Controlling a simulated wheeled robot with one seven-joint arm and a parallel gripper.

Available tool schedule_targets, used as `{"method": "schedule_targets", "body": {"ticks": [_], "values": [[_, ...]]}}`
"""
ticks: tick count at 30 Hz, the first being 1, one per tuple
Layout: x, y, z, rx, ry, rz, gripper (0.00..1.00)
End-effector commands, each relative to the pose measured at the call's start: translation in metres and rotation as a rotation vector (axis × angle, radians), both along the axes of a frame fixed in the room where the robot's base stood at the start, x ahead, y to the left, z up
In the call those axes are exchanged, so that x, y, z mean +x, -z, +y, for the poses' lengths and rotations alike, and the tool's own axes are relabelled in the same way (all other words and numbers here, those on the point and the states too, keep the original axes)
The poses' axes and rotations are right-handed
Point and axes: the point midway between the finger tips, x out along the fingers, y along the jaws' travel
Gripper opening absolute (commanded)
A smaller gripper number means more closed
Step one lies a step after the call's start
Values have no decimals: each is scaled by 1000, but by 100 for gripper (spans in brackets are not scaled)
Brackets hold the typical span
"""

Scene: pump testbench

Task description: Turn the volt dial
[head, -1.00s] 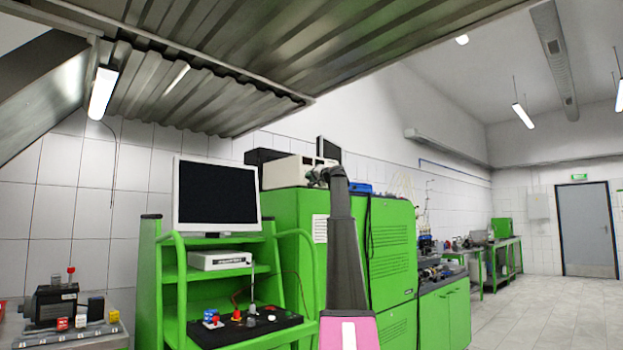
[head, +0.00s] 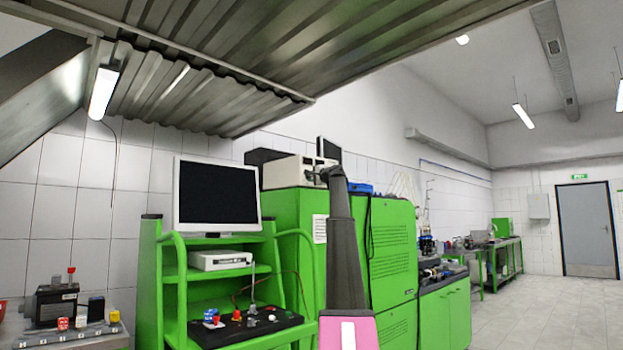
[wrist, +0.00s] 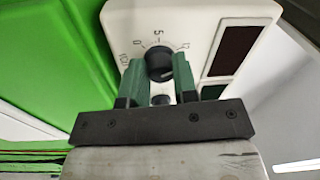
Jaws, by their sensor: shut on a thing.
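The volt dial (wrist: 159,62) is a round black knob on the pale front panel of a power unit (wrist: 202,22). A scale with 0, 5 and a partly readable higher number curves around it, with "VOLT" lettering at its left. My gripper (wrist: 158,70) has its two green fingers on either side of the knob and is shut on it. The white unit also shows in the head view (head: 285,172), on top of a green cabinet, with my gripper (head: 330,172) at its right end. The dial is not discernible there.
A second dark knob (wrist: 162,100) sits just below the dial, partly hidden between my fingers. A dark display window (wrist: 233,48) is to the right. The green cabinet (head: 290,220) stands below; a monitor (head: 217,195) stands on a green rack at the left.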

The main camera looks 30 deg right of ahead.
Motion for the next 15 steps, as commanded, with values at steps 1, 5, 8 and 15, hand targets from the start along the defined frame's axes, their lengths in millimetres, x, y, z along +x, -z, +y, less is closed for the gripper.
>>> {"method": "schedule_targets", "body": {"ticks": [1, 5, 8, 15], "values": [[-1, 1, 0, 3, 1, 2, 3], [-1, 1, 0, 7, 1, 2, 3], [-1, 1, 0, 6, 1, 2, 3], [-1, 1, 0, 6, 1, 2, 52]]}}
